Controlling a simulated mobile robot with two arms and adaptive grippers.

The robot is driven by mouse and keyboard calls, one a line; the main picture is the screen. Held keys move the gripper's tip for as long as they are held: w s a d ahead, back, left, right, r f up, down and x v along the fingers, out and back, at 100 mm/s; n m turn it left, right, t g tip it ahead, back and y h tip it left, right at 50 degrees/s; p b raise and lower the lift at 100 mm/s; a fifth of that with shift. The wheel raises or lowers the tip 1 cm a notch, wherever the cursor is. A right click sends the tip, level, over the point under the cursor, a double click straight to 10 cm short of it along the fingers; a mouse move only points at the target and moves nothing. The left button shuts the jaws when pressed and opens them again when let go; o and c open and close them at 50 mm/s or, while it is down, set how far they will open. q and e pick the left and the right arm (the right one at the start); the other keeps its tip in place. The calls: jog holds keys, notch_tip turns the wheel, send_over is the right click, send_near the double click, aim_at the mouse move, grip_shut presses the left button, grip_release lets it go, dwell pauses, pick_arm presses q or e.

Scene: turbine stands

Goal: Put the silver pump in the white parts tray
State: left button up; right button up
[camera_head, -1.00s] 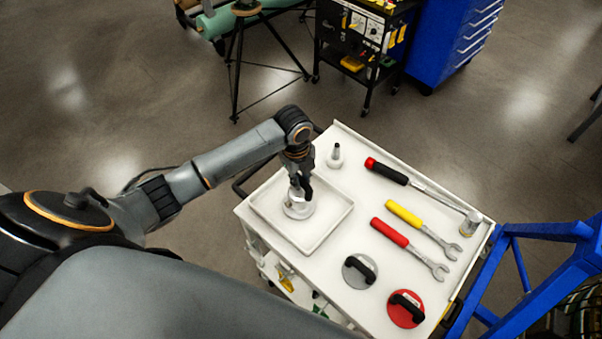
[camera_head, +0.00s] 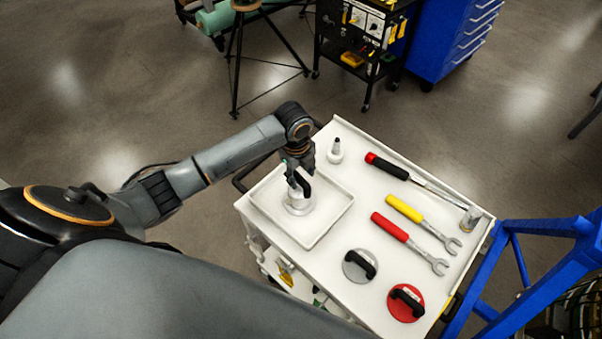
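The silver pump (camera_head: 298,205) stands upright inside the white parts tray (camera_head: 323,231), with its round base on the tray floor. Dark parts at its top partly overlap with my fingers in this view. My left gripper (camera_head: 299,178) points down right above the pump, inside the tray's outline. Its fingers look apart around the pump's top; whether they still touch it is hard to see. My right gripper is not in view.
The tray sits on a white cart (camera_head: 345,210). A small white bottle (camera_head: 335,152) stands behind it. A torque wrench (camera_head: 420,183), yellow (camera_head: 405,208) and red (camera_head: 390,227) wrenches, and grey (camera_head: 356,270) and red (camera_head: 404,308) suction cups lie right. A blue frame (camera_head: 530,231) borders the cart.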

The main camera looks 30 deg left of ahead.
pick_arm(q)
jog(key=shift+o, duration=0.7)
jog(key=shift+f, duration=0.1)
jog(key=shift+s+r+p, duration=0.1)
jog(key=shift+r+p, duration=0.75)
jog(key=shift+r, duration=0.45)
jog(key=shift+s+a+r, duration=0.1)
jog(key=shift+s+r, duration=0.05)
jog(key=shift+r, duration=1)
jog(key=shift+s+a+r, duration=0.1)
jog(key=shift+r, duration=1)
